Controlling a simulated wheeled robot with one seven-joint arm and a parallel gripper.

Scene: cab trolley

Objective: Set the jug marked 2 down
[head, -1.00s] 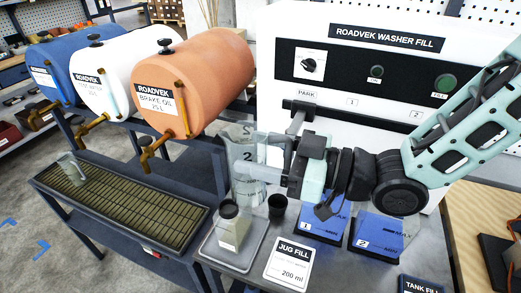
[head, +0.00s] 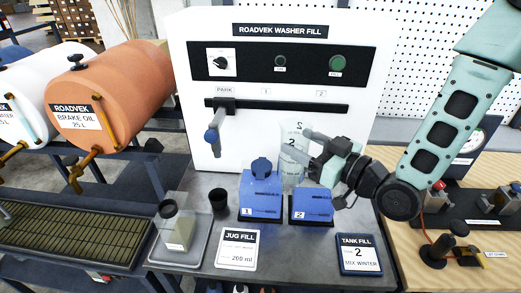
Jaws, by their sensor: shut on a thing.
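The clear jug marked 2 (head: 292,152) is upright behind the two blue tanks, with its "2" facing me. My gripper (head: 312,146) reaches in from the right and is shut on the jug's right side, probably at the handle. The jug's lower part is partly hidden by the blue tank marked 2 (head: 312,207). I cannot tell whether its base touches the bench or hangs above it. The blue tank marked 1 (head: 260,197), with a dark blue cap, stands just left of the jug.
The white washer-fill cabinet (head: 290,60) stands behind, with its nozzle (head: 213,142) hanging at PARK. A grey tray (head: 182,250) holds a small container (head: 178,232); a black cup (head: 219,200) stands beside it. The jug-fill card (head: 238,250) and tank-fill card (head: 360,254) lie in front.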

